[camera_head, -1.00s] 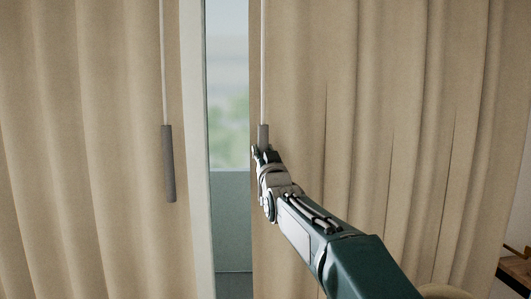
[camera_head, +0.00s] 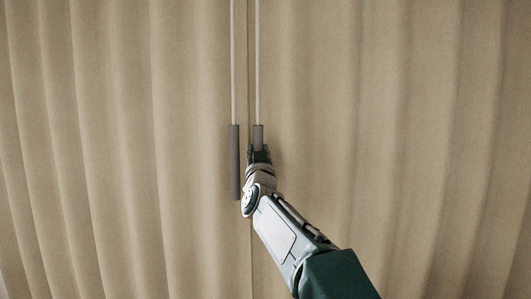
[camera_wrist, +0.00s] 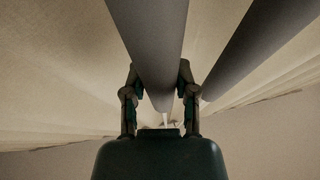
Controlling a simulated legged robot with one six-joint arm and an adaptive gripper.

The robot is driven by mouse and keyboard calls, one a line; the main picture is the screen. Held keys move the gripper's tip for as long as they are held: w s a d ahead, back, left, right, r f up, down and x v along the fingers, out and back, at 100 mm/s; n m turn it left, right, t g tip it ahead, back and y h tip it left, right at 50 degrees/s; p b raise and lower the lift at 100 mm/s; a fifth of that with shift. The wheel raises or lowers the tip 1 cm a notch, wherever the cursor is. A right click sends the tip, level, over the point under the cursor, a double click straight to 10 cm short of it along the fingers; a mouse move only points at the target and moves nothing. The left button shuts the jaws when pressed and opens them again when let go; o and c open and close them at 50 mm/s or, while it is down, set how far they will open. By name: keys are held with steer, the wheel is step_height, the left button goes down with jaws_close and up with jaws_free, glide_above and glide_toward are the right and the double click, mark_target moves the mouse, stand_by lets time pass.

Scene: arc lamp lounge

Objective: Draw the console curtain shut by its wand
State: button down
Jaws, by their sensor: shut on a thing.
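Two beige curtain panels hang in front of me, the left panel (camera_head: 120,160) and the right panel (camera_head: 390,130). Their edges meet near the middle of the head view, and no window shows between them. A grey wand (camera_head: 258,135) on a pale rod hangs at the right panel's edge. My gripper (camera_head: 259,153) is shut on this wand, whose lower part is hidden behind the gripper. In the wrist view my gripper's fingers (camera_wrist: 157,90) stand on both sides of the wand (camera_wrist: 152,40). The left panel's wand (camera_head: 234,165) hangs free just left of my gripper.
The left wand also shows close by on the right in the wrist view (camera_wrist: 255,45). Curtain fabric fills nearly all of the head view. No other obstacle shows near my gripper.

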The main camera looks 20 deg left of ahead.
steer(key=shift+s+a+r, duration=0.1)
steer(key=shift+r, duration=0.1)
steer(key=shift+c, duration=2)
jaws_free()
steer(key=shift+a, duration=0.15)
steer(key=v, duration=1.2)
steer(key=shift+a+f, duration=0.2)
steer(key=shift+f, duration=0.05)
